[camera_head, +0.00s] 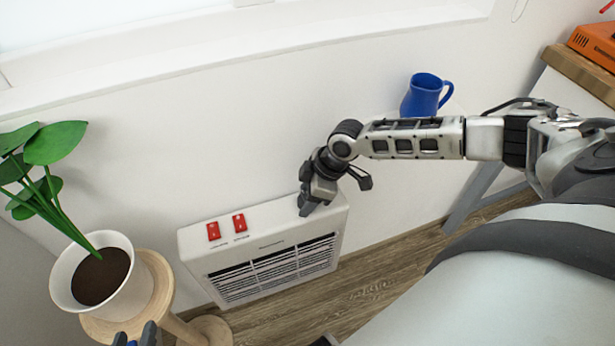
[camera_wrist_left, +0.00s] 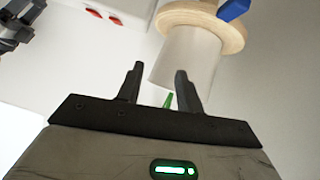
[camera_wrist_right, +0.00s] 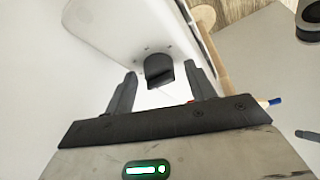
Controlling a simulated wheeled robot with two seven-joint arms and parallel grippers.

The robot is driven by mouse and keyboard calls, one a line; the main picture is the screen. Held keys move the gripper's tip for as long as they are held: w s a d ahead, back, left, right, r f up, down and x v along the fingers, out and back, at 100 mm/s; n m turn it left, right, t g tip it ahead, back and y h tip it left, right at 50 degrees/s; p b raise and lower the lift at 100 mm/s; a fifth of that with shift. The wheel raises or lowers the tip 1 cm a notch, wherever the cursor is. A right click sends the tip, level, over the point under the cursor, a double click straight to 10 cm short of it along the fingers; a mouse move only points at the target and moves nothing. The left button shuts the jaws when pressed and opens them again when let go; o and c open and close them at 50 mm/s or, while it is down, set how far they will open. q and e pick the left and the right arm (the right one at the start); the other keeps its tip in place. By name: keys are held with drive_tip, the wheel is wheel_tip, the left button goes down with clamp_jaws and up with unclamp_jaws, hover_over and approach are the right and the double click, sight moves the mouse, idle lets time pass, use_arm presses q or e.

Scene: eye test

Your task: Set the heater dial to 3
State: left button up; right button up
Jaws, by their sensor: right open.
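The white heater (camera_head: 265,260) stands against the wall, with two red switches (camera_head: 213,231) (camera_head: 239,222) on its top. My right gripper (camera_head: 307,207) is over the right end of the heater's top and hides the dial there in the head view. In the right wrist view the dark dial (camera_wrist_right: 158,68) shows between the open fingers (camera_wrist_right: 158,88), with small marks around it; I cannot read its setting or tell whether the fingers touch it. My left gripper (camera_wrist_left: 158,78) is open and empty near the plant pot; only its fingertips show at the bottom of the head view (camera_head: 140,337).
A white pot (camera_head: 65,285) with a green plant stands on a wooden stool (camera_head: 160,285) left of the heater. A blue mug (camera_head: 421,97) stands behind my right arm. An orange object (camera_head: 596,42) is at the far right. The floor (camera_head: 370,293) right of the heater looks clear.

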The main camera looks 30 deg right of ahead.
drive_tip(key=c, duration=1)
drive_tip(key=shift+o, duration=0.2)
